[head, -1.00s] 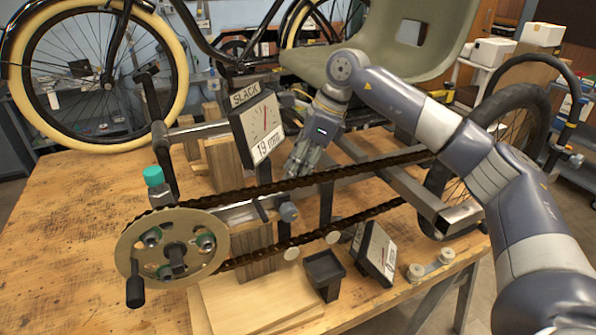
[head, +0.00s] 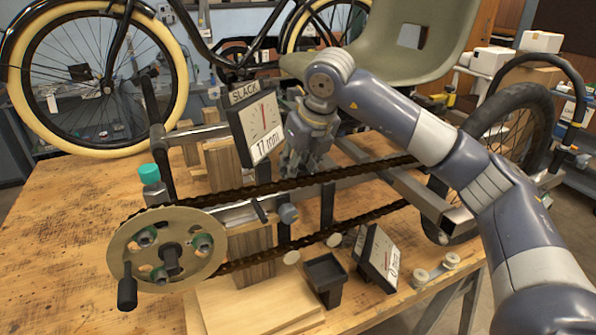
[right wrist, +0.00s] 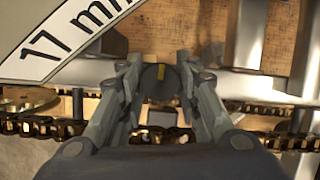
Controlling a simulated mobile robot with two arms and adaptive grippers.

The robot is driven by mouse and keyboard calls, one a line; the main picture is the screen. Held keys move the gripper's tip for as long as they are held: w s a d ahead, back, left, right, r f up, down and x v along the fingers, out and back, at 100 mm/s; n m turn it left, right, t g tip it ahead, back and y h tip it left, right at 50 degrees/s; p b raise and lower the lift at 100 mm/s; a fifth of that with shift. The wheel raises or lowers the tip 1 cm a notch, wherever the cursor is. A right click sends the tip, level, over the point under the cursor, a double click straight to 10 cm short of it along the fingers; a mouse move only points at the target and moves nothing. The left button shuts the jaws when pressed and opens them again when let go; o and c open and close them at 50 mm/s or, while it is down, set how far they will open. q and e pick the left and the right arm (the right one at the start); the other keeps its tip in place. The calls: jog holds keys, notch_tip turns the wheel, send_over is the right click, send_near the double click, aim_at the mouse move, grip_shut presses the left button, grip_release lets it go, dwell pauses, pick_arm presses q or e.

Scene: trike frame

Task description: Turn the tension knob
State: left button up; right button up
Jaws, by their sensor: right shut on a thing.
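The tension knob (right wrist: 158,80) shows in the right wrist view as a dark round cap with a yellow mark. My right gripper (right wrist: 158,85) is shut on it, with fingers on both sides. In the head view the right gripper (head: 294,172) reaches down behind the upper run of the chain (head: 240,193), and the knob is hidden there. The slack gauge (head: 256,125) stands just left of the gripper and reads 17 mm; part of its face also shows in the right wrist view (right wrist: 50,40). My left gripper is not in view.
The chainring with its crank (head: 170,250) is at the front left. A second display (head: 380,258) and a small black cup (head: 325,275) stand below the chain. A green-capped bottle (head: 152,185) is at left. Frame tubes and a wheel (head: 515,130) lie to the right.

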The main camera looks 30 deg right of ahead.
jog(key=m+h+b, duration=0.1)
jog(key=m, duration=0.3)
jog(key=shift+a+m+h, duration=0.1)
jog(key=shift+m+h, duration=0.2)
jog(key=shift+h, duration=0.1)
jog(key=m+g+h, duration=0.1)
jog(key=m, duration=0.3)
jog(key=shift+w+r, duration=0.1)
jog(key=o, duration=0.8)
jog(key=shift+h, duration=0.3)
jog(key=v, duration=1.2)
